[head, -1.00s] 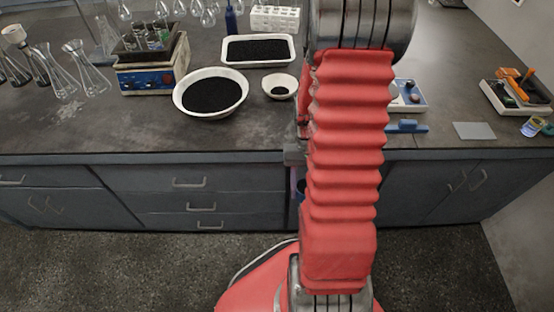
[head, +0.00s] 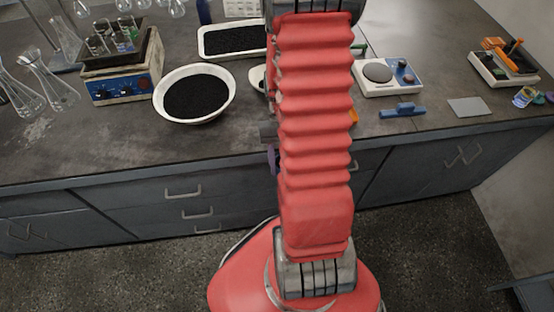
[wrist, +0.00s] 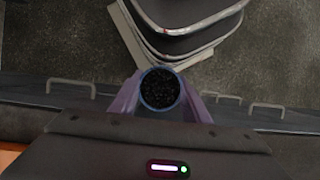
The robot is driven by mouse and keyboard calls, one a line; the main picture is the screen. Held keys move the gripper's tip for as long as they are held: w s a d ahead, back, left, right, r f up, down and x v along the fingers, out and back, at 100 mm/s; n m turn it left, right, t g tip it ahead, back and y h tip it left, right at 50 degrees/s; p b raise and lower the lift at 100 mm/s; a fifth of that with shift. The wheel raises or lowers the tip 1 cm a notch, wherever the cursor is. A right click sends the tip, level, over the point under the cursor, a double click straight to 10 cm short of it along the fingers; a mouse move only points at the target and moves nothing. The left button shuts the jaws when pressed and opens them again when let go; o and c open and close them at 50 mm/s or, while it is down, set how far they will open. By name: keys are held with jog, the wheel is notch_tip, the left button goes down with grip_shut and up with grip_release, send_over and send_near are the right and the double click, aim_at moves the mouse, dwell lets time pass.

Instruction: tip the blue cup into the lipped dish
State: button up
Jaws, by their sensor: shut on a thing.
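My gripper (wrist: 160,98) is shut on the blue cup (wrist: 143,98), seen from above in the wrist view. The cup is full of black grains and looks upright between the purple fingers. In the head view my arm hides the cup and most of the gripper; only a bit of purple finger shows beside the arm, in front of the bench. A small white dish (head: 256,76) on the bench is partly hidden behind my arm. A larger round white bowl (head: 158,98) holds black grains. I cannot tell for sure which is the lipped dish.
A white rectangular tray (head: 203,51) of black grains stands behind the bowl. The bench front is mostly clear.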

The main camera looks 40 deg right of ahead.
jog(key=shift+w, duration=0.15)
jog(key=shift+r, duration=0.2)
jog(key=shift+r, duration=8.05)
jog(key=w+d+m+t, duration=0.1)
jog(key=w+d+m, duration=0.3)
jog(key=w, duration=0.5)
jog(key=w+d+m+t+y, duration=0.1)
jog(key=w+d+m, duration=0.3)
jog(key=w+d, duration=0.5)
jog(key=w+d+m+t, duration=0.2)
jog(key=w+d+m, duration=0.2)
jog(key=w, duration=0.7)
jog(key=shift+d+y, duration=0.4)
jog(key=shift+d, duration=0.95)
